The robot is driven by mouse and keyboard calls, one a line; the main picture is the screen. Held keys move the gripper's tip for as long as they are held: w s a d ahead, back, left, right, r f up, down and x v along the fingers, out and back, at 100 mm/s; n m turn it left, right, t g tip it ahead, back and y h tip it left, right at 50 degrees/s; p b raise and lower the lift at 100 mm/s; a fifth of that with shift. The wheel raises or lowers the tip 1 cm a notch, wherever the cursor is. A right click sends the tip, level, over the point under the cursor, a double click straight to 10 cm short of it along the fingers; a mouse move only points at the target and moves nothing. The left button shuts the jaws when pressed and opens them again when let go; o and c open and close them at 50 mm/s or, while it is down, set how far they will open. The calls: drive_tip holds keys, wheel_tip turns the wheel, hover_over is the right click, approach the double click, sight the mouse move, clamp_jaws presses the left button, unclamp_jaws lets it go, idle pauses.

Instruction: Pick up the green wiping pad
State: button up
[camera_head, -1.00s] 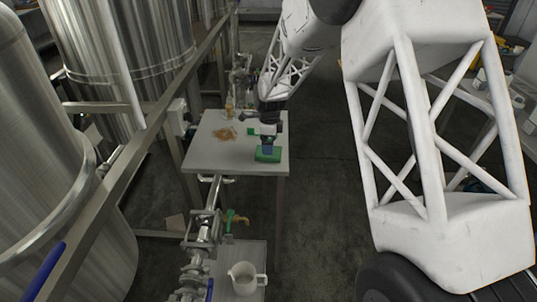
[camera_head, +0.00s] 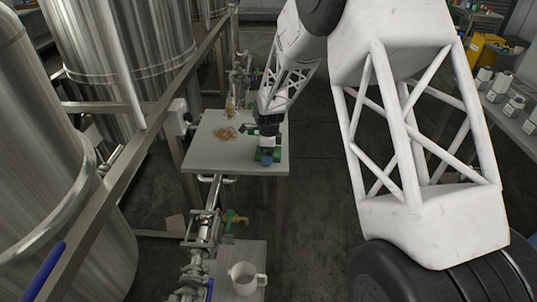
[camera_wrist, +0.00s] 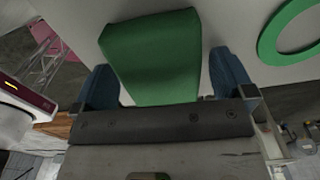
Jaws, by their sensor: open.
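The green wiping pad (camera_head: 276,156) lies on the small grey table (camera_head: 205,155), near its right front edge. My gripper (camera_head: 266,157) is right over it and hides much of it in the head view. In the wrist view the pad (camera_wrist: 152,55) shows as a green block between the two blue fingertips of my gripper (camera_wrist: 165,82). The fingers are apart, one to each side of the pad. A gap shows between the pad and the right finger. I cannot tell whether the left finger touches the pad.
A brown spill (camera_head: 226,134) and an amber bottle (camera_head: 229,106) are on the same table. A green ring (camera_wrist: 265,45) shows beside the pad in the wrist view. Steel tanks (camera_head: 40,140) and a rail stand left; a white jug (camera_head: 244,280) stands in front.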

idle(0.4)
drive_tip(key=c, duration=0.8)
drive_tip(key=shift+r, duration=0.1)
drive_tip(key=shift+r, duration=0.75)
wheel_tip(320, 180, up, 2)
drive_tip(key=shift+r, duration=0.1)
drive_tip(key=s+d, duration=0.1)
drive_tip(key=s, duration=0.4)
drive_tip(key=s+d, duration=0.1)
drive_tip(key=s, duration=0.4)
drive_tip(key=s+d+r, duration=0.1)
drive_tip(key=s+d, duration=0.1)
drive_tip(key=s, duration=0.3)
drive_tip(key=shift+s+d+r, duration=0.1)
drive_tip(key=shift+s, duration=0.1)
